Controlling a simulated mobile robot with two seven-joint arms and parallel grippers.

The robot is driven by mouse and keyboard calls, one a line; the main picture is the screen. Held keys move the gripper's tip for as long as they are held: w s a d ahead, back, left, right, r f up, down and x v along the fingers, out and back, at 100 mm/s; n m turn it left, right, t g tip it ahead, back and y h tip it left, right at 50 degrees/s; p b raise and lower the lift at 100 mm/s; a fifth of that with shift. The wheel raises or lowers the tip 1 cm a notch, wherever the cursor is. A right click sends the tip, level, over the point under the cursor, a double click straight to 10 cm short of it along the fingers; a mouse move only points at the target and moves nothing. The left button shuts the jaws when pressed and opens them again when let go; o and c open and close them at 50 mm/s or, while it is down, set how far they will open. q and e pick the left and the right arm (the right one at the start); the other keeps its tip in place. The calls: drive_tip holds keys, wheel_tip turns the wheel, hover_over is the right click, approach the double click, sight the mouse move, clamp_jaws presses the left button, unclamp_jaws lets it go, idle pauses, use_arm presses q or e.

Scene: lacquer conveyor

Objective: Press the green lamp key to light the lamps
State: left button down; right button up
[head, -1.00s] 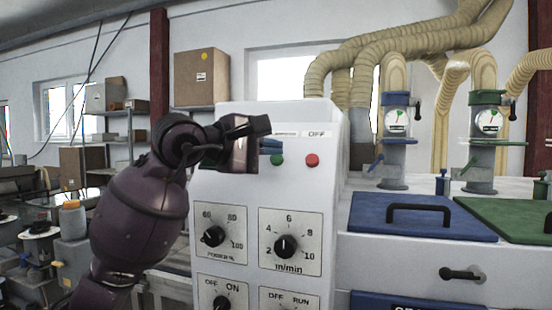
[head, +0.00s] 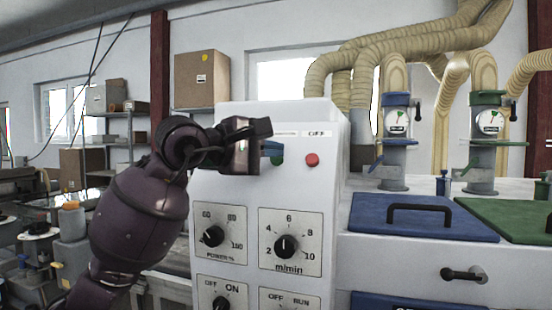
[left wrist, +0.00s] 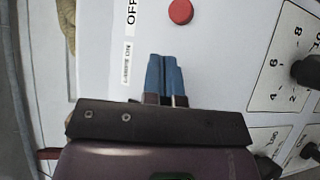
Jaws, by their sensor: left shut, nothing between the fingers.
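The green lamp key (head: 277,160) is on the upper front of the white control cabinet, left of a red button (head: 312,160). My left gripper (head: 280,150) has blue fingers that are shut and empty. Its tips are at the green key and cover the upper part of it in the head view. I cannot tell whether they touch it. In the left wrist view the closed fingers (left wrist: 164,58) point at the white panel and the green key is hidden. The red button (left wrist: 180,11) shows beyond the tips. My right gripper is not in view.
The white cabinet (head: 340,140) has a power dial (head: 213,237), a speed dial (head: 286,244) and lower switches beneath the keys. At right are a blue lid (head: 425,220) and a green lid (head: 515,222) with handles. Dust hoses rise behind.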

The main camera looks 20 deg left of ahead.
use_arm(q)
drive_tip(key=shift+w+f, duration=0.15)
drive_tip(key=shift+w, duration=0.05)
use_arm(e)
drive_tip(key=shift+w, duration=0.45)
use_arm(q)
drive_tip(key=shift+w+f, duration=0.1)
drive_tip(key=shift+w, duration=0.05)
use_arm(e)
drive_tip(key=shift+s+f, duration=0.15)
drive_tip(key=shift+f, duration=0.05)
use_arm(q)
drive_tip(key=shift+f+b, duration=0.1)
drive_tip(key=shift+b, duration=0.2)
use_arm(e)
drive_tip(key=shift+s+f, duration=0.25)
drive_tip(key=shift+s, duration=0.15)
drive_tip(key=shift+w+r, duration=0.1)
use_arm(q)
drive_tip(key=shift+s+r+p, duration=0.3)
drive_tip(key=shift+s+r, duration=0.15)
drive_tip(key=shift+r, duration=0.05)
drive_tip(key=shift+s+r, duration=0.1)
drive_tip(key=shift+s, duration=0.1)
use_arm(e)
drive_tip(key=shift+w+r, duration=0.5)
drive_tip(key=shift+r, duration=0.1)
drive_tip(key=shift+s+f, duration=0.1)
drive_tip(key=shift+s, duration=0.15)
